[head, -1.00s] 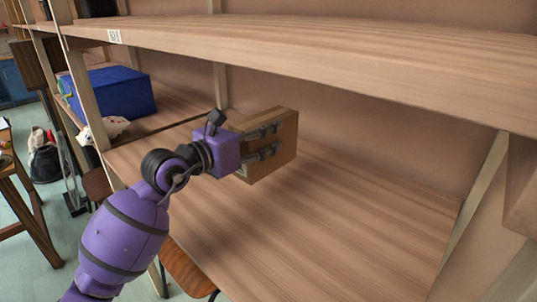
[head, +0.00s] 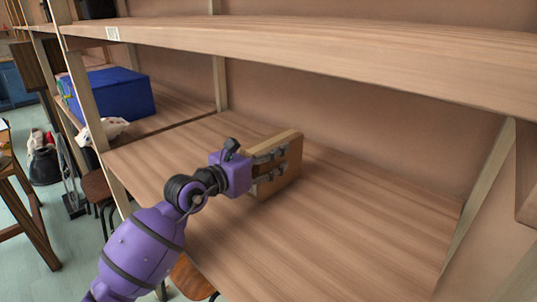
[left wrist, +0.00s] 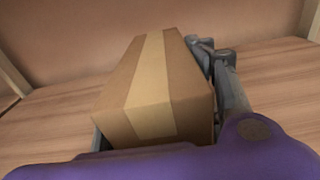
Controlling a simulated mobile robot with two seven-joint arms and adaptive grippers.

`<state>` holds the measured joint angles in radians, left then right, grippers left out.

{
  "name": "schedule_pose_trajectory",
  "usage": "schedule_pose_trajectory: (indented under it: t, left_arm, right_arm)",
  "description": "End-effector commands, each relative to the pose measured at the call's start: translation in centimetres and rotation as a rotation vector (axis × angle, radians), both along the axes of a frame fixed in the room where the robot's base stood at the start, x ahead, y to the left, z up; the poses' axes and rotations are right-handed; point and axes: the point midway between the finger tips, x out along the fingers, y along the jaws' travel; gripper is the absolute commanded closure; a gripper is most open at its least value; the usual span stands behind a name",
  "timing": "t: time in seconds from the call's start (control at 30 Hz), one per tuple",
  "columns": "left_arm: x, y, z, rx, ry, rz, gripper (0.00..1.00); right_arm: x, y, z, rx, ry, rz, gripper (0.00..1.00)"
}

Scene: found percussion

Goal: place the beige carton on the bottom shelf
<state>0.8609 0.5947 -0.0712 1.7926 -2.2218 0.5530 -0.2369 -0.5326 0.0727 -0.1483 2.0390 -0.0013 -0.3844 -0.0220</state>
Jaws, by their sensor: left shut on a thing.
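The beige carton (head: 292,172) is a small box with a paler tape strip, and it also shows large in the left wrist view (left wrist: 150,90). My left gripper (head: 270,166) is shut on it, with grey fingers along its sides. The carton is at or just above the bottom shelf (head: 340,230); I cannot tell whether it touches. Part of the carton is hidden behind the fingers. My right gripper is not in view.
An upper shelf (head: 300,50) runs across above the carton. Wooden posts (head: 86,100) stand at the left. A blue box (head: 115,92) sits in the neighbouring bay. The bottom shelf is clear to the right and front of the carton.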

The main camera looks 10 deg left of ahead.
Motion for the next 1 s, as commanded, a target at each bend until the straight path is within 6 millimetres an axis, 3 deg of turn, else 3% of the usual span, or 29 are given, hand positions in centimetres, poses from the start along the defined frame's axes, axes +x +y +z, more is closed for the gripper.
schedule_pose_trajectory:
  t: [0.03, 0.07, 0.17, 0.57, 1.0]
  left_arm:
    - [0.0, 0.0, -0.1, -0.002, -0.001, 0.0, 0.88]
    - [0.0, 0.0, -0.2, 0.0, 0.001, 0.0, 0.43]
    - [0.0, 0.0, -0.2, 0.0, 0.001, 0.0, 0.3]
    - [0.0, 0.0, 0.3, 0.001, -0.001, 0.0, 0.29]
    - [-7.1, 4.7, 0.3, 0.002, 0.003, 0.001, 0.29]
  right_arm:
    - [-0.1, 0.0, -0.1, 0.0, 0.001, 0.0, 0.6]
    - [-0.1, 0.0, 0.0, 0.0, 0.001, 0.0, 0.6]
    - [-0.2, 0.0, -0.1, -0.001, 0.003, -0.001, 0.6]
    - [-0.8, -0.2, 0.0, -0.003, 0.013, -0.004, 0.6]
    - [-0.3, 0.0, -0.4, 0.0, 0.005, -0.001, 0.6]
